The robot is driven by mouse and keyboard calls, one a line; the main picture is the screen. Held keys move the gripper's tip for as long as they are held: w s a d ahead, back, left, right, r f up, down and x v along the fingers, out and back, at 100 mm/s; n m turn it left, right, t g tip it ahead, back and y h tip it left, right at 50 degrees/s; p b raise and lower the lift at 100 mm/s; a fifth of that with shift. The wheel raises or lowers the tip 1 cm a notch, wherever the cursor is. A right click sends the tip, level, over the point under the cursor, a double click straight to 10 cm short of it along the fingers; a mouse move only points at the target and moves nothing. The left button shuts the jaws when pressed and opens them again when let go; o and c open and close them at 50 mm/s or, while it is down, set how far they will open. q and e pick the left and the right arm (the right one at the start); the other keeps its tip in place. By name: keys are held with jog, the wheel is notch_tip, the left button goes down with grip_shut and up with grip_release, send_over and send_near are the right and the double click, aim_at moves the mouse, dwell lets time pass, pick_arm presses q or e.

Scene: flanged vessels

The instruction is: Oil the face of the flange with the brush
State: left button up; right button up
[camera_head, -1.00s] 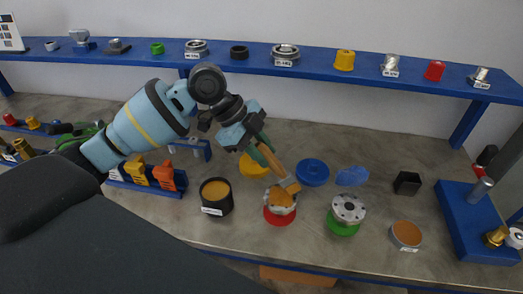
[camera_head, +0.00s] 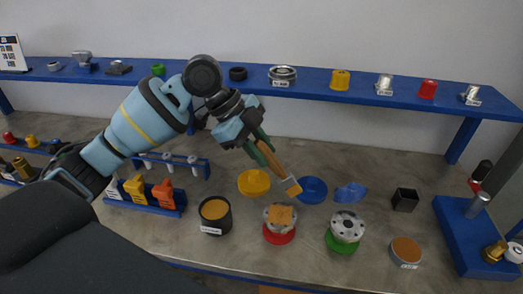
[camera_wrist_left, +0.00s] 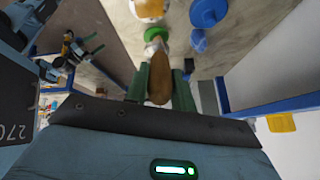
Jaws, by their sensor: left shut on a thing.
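My left gripper (camera_head: 262,148) is shut on the brush (camera_head: 275,162) by its wooden handle. The brush tilts down to the right, its pale tip between the blue disc and the flange. In the left wrist view the green fingers flank the brown handle (camera_wrist_left: 160,80). The flange on a red base (camera_head: 279,233) stands below the brush tip, with an orange-brown patch on its upper face; the tip looks apart from it. A second grey flange (camera_head: 347,227) sits on a green base to the right. A black pot (camera_head: 215,217) with amber contents stands at left.
A yellow disc (camera_head: 253,183), blue disc (camera_head: 312,190), blue piece (camera_head: 350,193), black square cup (camera_head: 405,200) and labelled tin (camera_head: 405,252) lie around. A blue stand (camera_head: 475,235) is at right. A blue shelf (camera_head: 310,90) with several parts runs behind.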

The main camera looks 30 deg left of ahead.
pick_arm(q)
jog(key=shift+r, duration=1.5)
